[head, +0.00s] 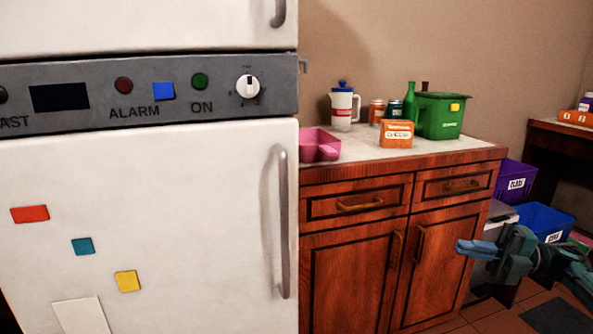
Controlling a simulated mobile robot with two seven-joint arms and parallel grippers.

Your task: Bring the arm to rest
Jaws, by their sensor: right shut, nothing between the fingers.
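My right gripper (474,248) is at the lower right of the head view, with its arm coming in from the right edge. Its light-blue fingers are together and hold nothing. It is in front of the right edge of the wooden cabinet (357,265) and the bins beside it, and appears apart from them. My left gripper is not in view.
A white fridge (180,220) with a vertical handle (282,220) fills the left. The countertop (345,147) holds a pink container (318,146), a white jug (342,108), an orange box (397,134) and a green bin (440,116). Purple (515,180) and blue bins (545,220) stand right.

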